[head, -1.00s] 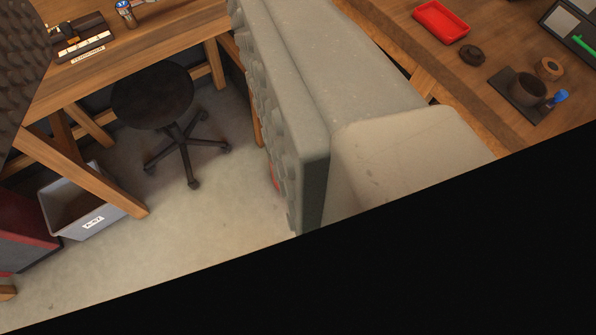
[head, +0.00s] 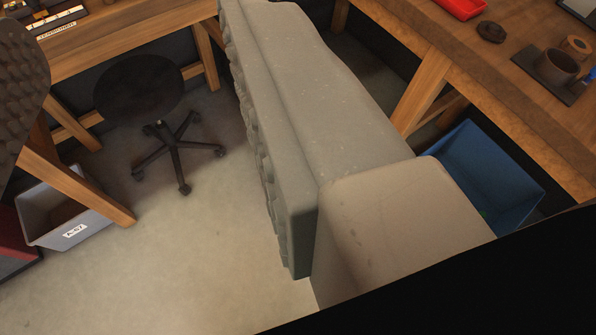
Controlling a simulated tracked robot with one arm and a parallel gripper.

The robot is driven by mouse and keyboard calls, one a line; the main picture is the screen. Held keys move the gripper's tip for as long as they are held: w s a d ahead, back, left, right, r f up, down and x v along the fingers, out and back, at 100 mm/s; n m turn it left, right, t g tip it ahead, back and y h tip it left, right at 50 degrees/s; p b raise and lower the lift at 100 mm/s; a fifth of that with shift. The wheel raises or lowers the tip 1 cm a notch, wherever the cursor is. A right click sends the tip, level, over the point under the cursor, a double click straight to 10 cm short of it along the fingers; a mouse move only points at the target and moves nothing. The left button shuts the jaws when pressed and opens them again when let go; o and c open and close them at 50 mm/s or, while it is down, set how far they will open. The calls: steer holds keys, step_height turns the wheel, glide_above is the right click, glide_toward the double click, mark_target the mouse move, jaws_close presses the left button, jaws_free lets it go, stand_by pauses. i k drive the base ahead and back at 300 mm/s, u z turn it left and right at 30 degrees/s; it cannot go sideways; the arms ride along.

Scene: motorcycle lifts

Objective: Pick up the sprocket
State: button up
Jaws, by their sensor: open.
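My gripper (head: 140,95) is open and empty, with its two wide-set textured pads facing each other. The dark pad shows at the left edge and the long grey finger runs down the middle of the view. No sprocket can be made out for sure. A small dark round part (head: 491,32) lies on the wooden bench (head: 440,30) at the upper right; I cannot tell whether it is the sprocket. It is apart from my gripper, to the right of the grey finger.
The bench also holds a red tray (head: 462,8), a dark cup (head: 558,66) and a brown ring (head: 576,46). A blue bin (head: 490,175) is below it. At left are another bench (head: 130,35), a black stool (head: 138,87) and a grey bin (head: 65,215). Open floor lies between.

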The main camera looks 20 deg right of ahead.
mark_target(490, 31)
steer(key=z, duration=1.2)
steer(key=k, duration=0.35)
steer(key=z, duration=0.6)
steer(key=i, duration=1.3)
steer(key=u, duration=0.4)
steer(key=i, duration=0.65)
steer(key=u, duration=0.6)
